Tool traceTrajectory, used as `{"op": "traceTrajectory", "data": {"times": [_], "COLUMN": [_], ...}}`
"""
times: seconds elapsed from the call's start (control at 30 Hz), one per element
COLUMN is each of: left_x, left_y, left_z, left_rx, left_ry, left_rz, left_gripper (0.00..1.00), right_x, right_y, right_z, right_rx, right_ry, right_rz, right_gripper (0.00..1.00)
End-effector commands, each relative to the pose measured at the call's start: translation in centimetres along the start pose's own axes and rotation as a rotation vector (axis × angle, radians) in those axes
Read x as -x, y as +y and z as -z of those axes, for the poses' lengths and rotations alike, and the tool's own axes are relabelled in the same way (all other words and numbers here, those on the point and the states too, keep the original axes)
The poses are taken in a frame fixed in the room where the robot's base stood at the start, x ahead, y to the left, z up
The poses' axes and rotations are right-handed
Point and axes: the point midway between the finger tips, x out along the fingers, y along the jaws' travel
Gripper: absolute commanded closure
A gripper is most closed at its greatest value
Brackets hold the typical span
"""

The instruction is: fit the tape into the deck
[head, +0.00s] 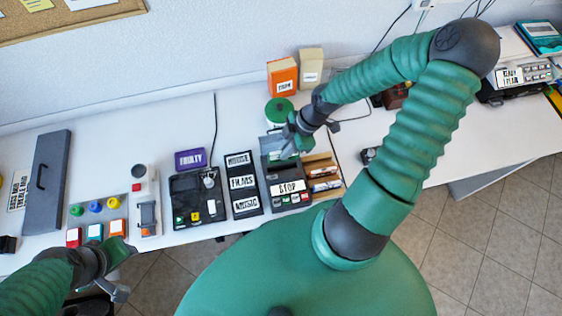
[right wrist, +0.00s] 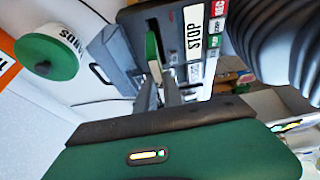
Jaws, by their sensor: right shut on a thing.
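The deck (head: 287,192) is a dark box with a white STOP label and small coloured keys, in the middle of the table. It also shows in the right wrist view (right wrist: 174,20), with a grey flap (right wrist: 112,55) raised beside its opening. My right gripper (head: 297,146) is over the back part of the deck. In the right wrist view its fingers (right wrist: 160,92) are shut on a thin green and cream piece, apparently the tape (right wrist: 153,55), at the deck's opening. How deep it sits is hidden. My left gripper (head: 122,270) is open and empty at the front left edge.
A green round tub (head: 279,110) and orange box (head: 283,77) stand behind the deck. A wooden rack (head: 323,172) of tapes adjoins its right. A FILMS tray (head: 241,184) and a black device (head: 196,200) are to its left. A purple FAULTY box (head: 189,159) lies behind.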

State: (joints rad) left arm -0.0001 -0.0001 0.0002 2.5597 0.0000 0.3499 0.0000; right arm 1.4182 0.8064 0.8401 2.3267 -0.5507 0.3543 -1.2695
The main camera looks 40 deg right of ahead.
Motion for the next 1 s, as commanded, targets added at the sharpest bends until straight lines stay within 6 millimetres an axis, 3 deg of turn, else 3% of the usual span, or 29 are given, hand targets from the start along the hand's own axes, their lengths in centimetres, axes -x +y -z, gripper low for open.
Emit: {"op": "traceTrajectory", "data": {"times": [0.1,0.43,0.7,0.73,0.87,1.0], "left_x": [-1.3,-2.5,-2.4,-2.4,-2.4,-2.4], "left_y": [0.0,0.0,0.0,0.0,0.0,0.0], "left_z": [-0.3,-0.6,-0.6,-0.6,-0.6,-0.6], "left_rx": [0.000,0.000,0.000,0.000,0.000,0.000], "left_ry": [-0.001,0.000,0.000,0.000,0.000,0.000], "left_rz": [0.000,0.000,0.000,0.000,0.000,0.000], "left_gripper": [0.64,0.64,0.64,0.64,0.64,0.64], "right_x": [-3.2,-7.9,-8.2,-8.2,-8.2,-8.2], "right_y": [-0.2,-0.1,0.0,-0.1,0.0,0.0], "right_z": [-1.0,-3.1,-3.4,-3.4,-3.4,-3.3], "right_rx": [0.001,0.000,0.000,0.000,-0.001,-0.001], "right_ry": [0.001,0.000,-0.001,-0.001,-0.001,-0.001], "right_rz": [0.005,0.003,0.001,0.001,0.001,0.001], "right_gripper": [1.00,1.00,1.00,0.88,0.71,0.67]}}
